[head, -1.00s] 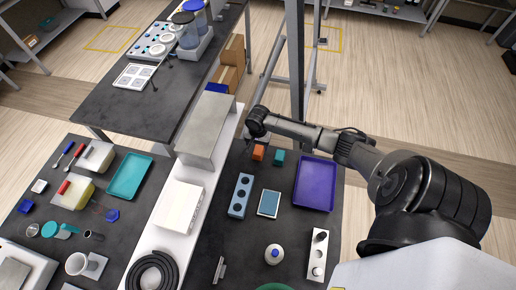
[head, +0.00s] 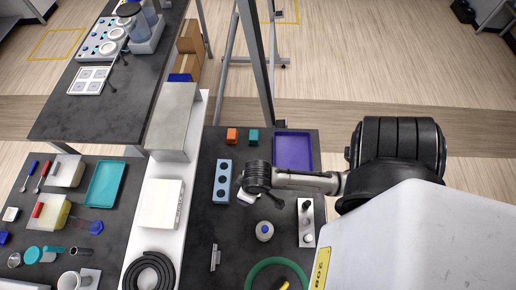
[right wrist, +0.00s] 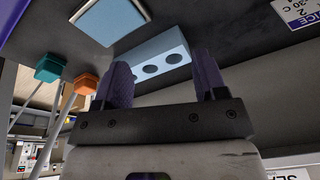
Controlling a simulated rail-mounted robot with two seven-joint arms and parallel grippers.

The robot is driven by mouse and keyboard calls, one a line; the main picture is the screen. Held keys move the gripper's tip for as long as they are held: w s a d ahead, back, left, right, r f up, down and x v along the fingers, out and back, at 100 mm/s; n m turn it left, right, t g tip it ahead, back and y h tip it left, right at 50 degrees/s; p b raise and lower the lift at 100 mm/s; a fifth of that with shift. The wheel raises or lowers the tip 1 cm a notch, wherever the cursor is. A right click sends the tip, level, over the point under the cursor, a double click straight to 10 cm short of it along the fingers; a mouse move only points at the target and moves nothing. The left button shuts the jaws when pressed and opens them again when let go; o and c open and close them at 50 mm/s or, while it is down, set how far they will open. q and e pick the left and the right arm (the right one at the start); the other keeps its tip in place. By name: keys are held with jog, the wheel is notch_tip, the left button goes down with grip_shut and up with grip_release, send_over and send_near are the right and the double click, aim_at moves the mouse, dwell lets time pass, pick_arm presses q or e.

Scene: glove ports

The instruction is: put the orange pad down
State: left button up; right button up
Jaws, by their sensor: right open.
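The orange pad (head: 232,135) is a small block on the dark right-hand bench, near its far edge and left of a teal block (head: 253,136). It also shows in the right wrist view (right wrist: 85,84), left of the fingers and apart from them. My right gripper's two dark purple fingers (right wrist: 163,66) are spread with nothing between them. In the head view the right wrist is over the middle of the bench, nearer than the orange pad, and hides its own fingers. My left gripper is in neither view.
A blue block with holes (head: 222,183) stands left of my right wrist. A blue-and-white panel (right wrist: 110,20) is partly covered by the wrist in the head view.

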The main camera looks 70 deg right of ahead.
jog(key=s+a+r+n+t, duration=0.1)
jog(key=s+a+r+n, duration=0.1)
jog(key=s+r+n, duration=0.1)
notch_tip(320, 180, up, 2)
jog(key=shift+s+a, duration=0.4)
jog(key=shift+s, duration=0.5)
notch_tip(320, 180, up, 9)
jog(key=p, duration=0.9)
jog(key=shift+f, duration=0.15)
jog(key=shift+o, duration=0.2)
